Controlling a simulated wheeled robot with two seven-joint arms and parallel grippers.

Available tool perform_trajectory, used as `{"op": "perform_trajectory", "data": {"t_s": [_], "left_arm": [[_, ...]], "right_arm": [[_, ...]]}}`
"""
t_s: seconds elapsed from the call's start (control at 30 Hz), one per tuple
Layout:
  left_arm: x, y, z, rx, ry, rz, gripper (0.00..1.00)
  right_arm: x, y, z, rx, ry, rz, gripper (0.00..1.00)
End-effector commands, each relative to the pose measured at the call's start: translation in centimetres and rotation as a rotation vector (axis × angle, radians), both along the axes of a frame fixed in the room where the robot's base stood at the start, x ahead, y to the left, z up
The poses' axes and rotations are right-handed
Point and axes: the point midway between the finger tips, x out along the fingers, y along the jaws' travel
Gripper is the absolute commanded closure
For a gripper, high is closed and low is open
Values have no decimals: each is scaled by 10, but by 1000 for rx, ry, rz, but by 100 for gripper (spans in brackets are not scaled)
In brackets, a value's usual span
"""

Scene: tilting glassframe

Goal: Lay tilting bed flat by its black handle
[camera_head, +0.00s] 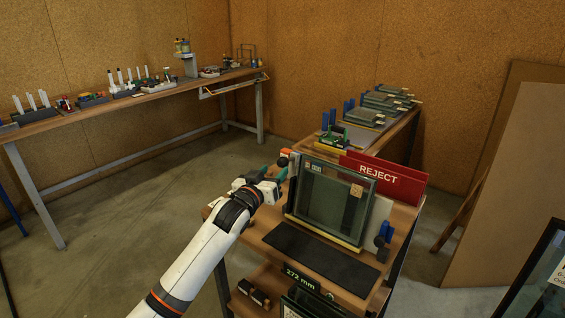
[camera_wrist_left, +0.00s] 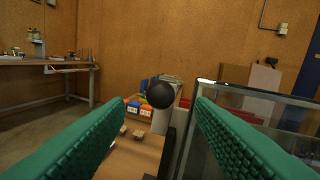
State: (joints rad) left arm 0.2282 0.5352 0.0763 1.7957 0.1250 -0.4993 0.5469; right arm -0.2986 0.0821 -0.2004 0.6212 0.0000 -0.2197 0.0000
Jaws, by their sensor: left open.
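The tilting bed (camera_head: 352,245) stands raised on the near bench, with a dark-framed glass pane (camera_head: 325,205) leaning nearly upright on it. The black handle shows in the left wrist view as a round ball knob (camera_wrist_left: 160,94). My left gripper (camera_head: 277,172) is beside the upper left edge of the frame. Its green fingers are open, and in the wrist view the knob appears ahead in the gap between them, with nothing gripped. In the head view the knob is hard to make out near the fingers. My right gripper is not in view.
A dark mat (camera_head: 318,259) lies on the bench in front of the bed, with a display reading 272 mm (camera_head: 300,279) at its near edge. A red REJECT sign (camera_head: 400,182) stands behind the glass. A long workbench (camera_head: 140,92) lines the left wall; the floor between is clear.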

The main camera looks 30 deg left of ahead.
Motion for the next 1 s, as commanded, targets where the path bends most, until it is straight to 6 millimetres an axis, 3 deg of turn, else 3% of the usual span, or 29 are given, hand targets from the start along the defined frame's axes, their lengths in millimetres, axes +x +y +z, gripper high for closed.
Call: {"op": "perform_trajectory", "data": {"t_s": [0.1, 0.33, 0.8, 1.0], "left_arm": [[24, 4, 2, 0, -1, 1, 50], [55, 8, 0, 1, 0, 0, 50], [66, 9, 0, 2, 1, -1, 50], [66, 9, 0, 1, 1, 0, 81]], "right_arm": [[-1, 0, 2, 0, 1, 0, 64], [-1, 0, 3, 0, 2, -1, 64], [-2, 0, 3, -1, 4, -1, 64], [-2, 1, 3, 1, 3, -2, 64]]}}
